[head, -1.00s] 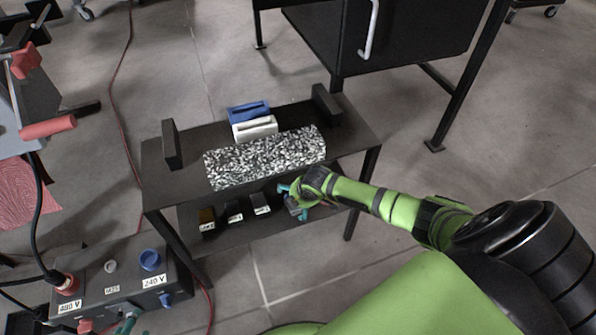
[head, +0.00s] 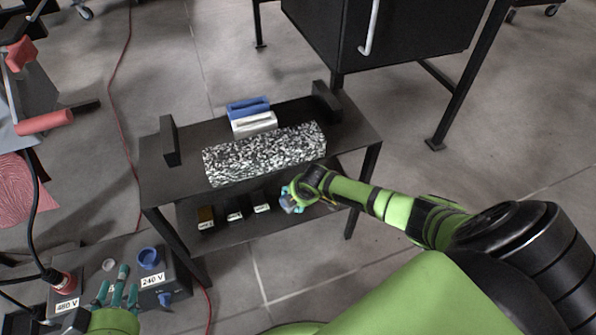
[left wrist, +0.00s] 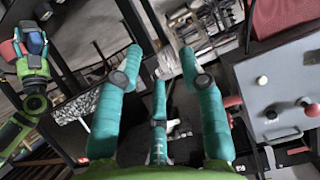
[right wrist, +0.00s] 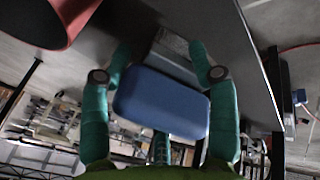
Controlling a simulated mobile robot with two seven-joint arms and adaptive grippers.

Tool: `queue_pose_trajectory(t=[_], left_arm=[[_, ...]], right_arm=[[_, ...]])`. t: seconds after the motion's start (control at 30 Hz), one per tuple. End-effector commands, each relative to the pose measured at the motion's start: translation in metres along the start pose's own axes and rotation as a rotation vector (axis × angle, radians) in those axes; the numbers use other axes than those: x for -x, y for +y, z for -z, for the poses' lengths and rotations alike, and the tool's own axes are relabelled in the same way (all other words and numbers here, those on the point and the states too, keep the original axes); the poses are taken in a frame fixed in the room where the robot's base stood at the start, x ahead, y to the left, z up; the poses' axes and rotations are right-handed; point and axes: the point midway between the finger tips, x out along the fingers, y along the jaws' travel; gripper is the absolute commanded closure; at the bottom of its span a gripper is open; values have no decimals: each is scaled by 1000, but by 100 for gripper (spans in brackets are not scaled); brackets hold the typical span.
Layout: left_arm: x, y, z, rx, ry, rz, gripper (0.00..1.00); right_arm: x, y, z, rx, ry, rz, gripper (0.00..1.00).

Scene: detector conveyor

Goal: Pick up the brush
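A blue, rounded block (right wrist: 160,102), which looks like the brush's back, sits between the fingers of my right gripper (right wrist: 160,78). The fingers lie along both its sides. In the head view my right gripper (head: 291,199) is at the right end of the cart's lower shelf (head: 225,228). The block also shows in its fingers in the left wrist view (left wrist: 35,42). Bristles cannot be made out. My left gripper (head: 120,290) is empty, with its fingers spread, over the control box at the lower left; its fingers (left wrist: 160,85) show apart in its own view.
Several small labelled items, among them one (head: 262,203), stand on the lower shelf left of my right gripper. A speckled block (head: 265,152), a white holder (head: 255,124) and a blue holder (head: 248,106) are on top. A control box (head: 175,268) stands lower left.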

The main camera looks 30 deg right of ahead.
Motion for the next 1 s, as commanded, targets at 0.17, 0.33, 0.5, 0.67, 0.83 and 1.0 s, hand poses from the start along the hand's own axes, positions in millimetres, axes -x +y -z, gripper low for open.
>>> queue_pose_trajectory(t=[0.17, 0.33, 0.5, 0.67, 0.83, 1.0], left_arm=[[0, 0, 0, 0, -1, 0, 60], [0, 0, 0, 0, -1, 1, 60], [1, 0, -4, 1, -26, 0, 60], [5, -4, -27, 9, -137, 7, 60], [15, -10, -55, 20, -287, 17, 60], [30, -14, -85, 33, -450, 25, 60]], right_arm=[[-1, -2, -1, 1, -2, 3, 94], [-1, -2, -1, 1, -3, 4, 94], [0, -2, -1, 2, -4, 5, 94], [4, 0, -1, 1, -4, 4, 94], [9, -7, -3, 2, -4, 6, 94], [15, -17, -6, 2, -3, 4, 94]])
